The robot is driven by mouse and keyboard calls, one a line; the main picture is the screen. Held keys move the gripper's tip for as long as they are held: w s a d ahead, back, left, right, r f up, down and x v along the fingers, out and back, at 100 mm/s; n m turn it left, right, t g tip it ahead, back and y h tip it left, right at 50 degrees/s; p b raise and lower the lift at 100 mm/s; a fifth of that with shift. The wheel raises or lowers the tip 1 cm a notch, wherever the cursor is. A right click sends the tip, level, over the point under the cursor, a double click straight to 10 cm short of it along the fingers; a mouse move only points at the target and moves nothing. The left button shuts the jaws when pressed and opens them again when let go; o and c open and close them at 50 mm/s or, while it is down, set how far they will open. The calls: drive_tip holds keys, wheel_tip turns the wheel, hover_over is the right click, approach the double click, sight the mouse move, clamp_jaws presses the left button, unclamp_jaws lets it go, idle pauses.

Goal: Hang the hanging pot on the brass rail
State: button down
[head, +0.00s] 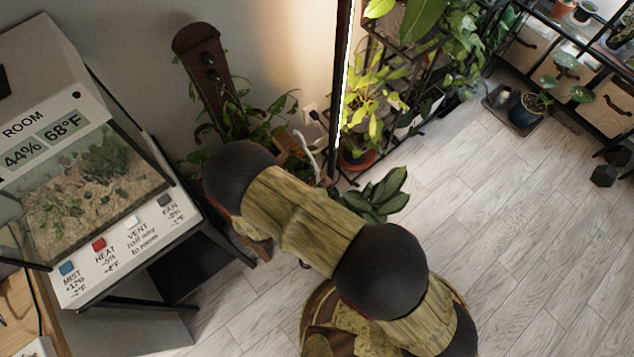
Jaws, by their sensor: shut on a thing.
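My arm crosses the middle of the head view and covers what lies behind it. My gripper does not show; its fingers and anything between them are hidden or out of frame. I cannot pick out the hanging pot with certainty. A white curved strand (306,147) shows beside trailing green leaves (262,127) just above my arm, but I cannot tell what it belongs to. I cannot make out the brass rail.
A terrarium (90,185) with a labelled button panel stands at left. A brown upright piece with black knobs (207,62) rises by the wall. A black-framed plant shelf (400,65) stands behind my arm. Broad dark leaves (378,196) show beside my arm.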

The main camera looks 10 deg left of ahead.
drive_tip(key=c, duration=2)
unclamp_jaws()
drive_tip(key=shift+r, duration=0.15)
drive_tip(key=p+v, duration=0.4)
drive_tip(key=v, duration=0.8)
drive_tip(key=shift+p, duration=0.3)
